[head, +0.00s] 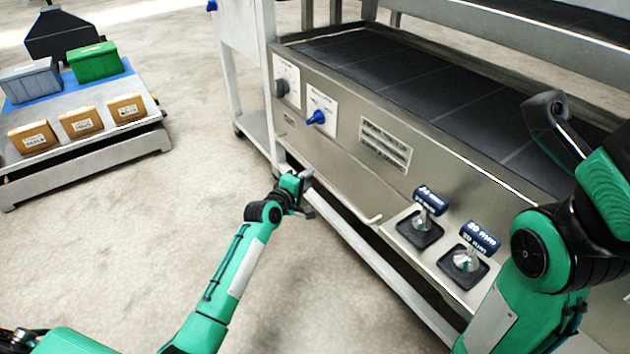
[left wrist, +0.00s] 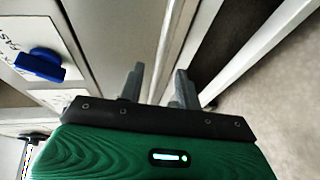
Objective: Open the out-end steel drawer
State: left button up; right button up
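The steel machine's long front panel (head: 350,140) faces me in the head view. Below it is a lower steel front, which I take to be the drawer (head: 335,190), with a pale curved bar (head: 368,218) at its right end. The drawer looks closed, though my gripper hides part of it. My left gripper (head: 303,181) is at the left part of this lower front. In the left wrist view its two fingers (left wrist: 159,88) are apart, with a steel edge (left wrist: 172,45) beyond the gap; I cannot tell whether they touch it.
A blue knob (head: 317,117) sticks out of the panel above the left gripper. Two blue-topped levers (head: 427,200) (head: 480,238) stand on a steel shelf to the right. A cart (head: 85,150) with bins is at the far left. The floor (head: 180,220) between is clear.

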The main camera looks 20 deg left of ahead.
aim_at(315, 174)
pick_arm(q)
jog(key=shift+b+x, duration=1)
jog(key=shift+x, duration=1.25)
grip_shut()
